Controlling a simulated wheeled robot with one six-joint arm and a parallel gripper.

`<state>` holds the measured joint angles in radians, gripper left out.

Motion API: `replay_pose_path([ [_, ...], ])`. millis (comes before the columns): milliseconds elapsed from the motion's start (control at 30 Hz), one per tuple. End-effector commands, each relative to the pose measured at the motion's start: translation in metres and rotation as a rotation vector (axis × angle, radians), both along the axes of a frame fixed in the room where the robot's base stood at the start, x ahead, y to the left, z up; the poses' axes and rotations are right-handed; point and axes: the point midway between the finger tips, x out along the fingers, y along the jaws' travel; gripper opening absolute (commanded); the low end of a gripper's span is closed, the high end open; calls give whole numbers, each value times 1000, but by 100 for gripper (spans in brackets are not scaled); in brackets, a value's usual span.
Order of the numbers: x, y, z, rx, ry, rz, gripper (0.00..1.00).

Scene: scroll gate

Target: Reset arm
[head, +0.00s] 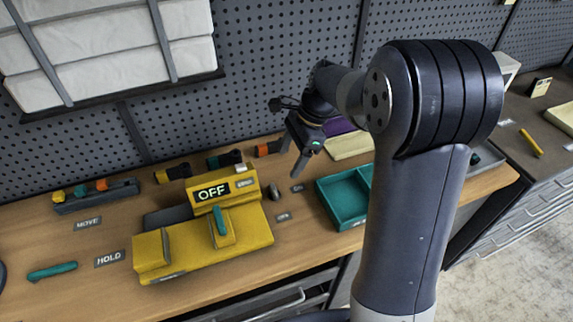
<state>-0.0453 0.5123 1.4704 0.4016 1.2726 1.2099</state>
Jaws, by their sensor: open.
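My gripper (300,152) hangs at the end of my arm, above the workbench (110,245) and in front of the dark pegboard. It is open and I see nothing between its fingers. The fingers point down, and the gripper is seen from the side and small. My arm rises at the right of the picture and bends over to the left. A yellow device (205,248) with an "OFF" display sits on the bench, left of and below my gripper in the picture. A teal lever stands up on the device.
A teal tray (345,198) lies on the bench, partly hidden behind my arm. A teal-handled tool (52,271) lies at the left near the "HOLD" label. A dark rack (97,195) stands at the back left. White packs (110,45) are strapped on the wall. Bare bench shows at the front left.

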Motion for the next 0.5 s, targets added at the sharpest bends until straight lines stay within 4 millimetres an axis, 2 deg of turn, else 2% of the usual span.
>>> replay_pose_path([
  [333,0,0,0,0,0,0,67],
  [500,-2,5,-13,0,3,0,67],
])
